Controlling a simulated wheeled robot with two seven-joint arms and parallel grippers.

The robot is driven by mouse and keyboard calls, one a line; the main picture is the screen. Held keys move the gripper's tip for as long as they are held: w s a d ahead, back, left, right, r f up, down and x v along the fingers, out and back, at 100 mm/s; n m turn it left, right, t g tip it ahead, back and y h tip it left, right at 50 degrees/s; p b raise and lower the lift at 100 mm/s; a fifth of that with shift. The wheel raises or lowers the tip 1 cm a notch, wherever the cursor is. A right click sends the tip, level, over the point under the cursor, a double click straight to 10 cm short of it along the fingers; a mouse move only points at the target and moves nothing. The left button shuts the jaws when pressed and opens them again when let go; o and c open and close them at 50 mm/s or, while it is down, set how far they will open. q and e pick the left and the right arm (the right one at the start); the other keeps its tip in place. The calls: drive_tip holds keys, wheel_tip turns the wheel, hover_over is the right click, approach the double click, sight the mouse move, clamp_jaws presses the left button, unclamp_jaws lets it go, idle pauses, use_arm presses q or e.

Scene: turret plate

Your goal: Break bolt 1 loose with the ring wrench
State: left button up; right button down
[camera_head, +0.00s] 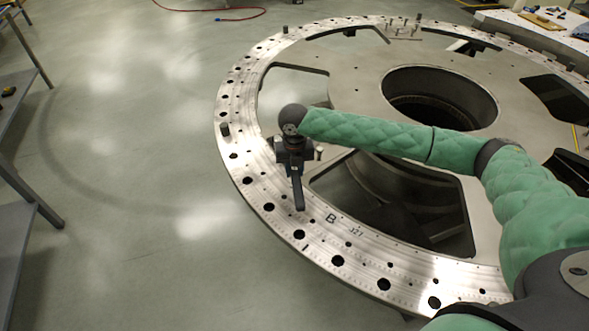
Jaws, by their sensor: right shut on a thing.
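The turret plate (330,222) is a large bare-metal ring with many holes along its rim. My right gripper (294,160) is over the left part of the rim, its arm reaching in from the right. It is shut on the dark ring wrench (298,192), whose bar points toward the viewer along the rim. The wrench's ring end is hidden by the gripper, so I cannot tell if it sits around a bolt. A short stud (319,152) stands just right of the gripper. A dark bolt head (224,129) stands on the rim further left. Which is bolt 1 is unclear. My left gripper is out of view.
The plate has wide openings and a round central bore (440,95). Several small pins (402,28) stand at its far side. Grey shelving (22,150) is at the left, and a bench (535,30) is at the back right. The floor (130,200) between is clear.

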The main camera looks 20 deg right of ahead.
use_arm(q)
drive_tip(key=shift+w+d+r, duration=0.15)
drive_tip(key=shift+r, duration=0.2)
drive_tip(key=shift+p, duration=0.4)
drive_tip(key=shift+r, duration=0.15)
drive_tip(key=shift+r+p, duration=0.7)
drive_tip(key=shift+p, duration=0.05)
idle(1.9)
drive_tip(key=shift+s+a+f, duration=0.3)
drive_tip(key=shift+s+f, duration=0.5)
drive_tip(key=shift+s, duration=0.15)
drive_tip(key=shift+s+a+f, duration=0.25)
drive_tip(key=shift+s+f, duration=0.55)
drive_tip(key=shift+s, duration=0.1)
idle(1.2)
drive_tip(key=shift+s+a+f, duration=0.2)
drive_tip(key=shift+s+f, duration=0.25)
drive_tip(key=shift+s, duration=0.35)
idle(0.6)
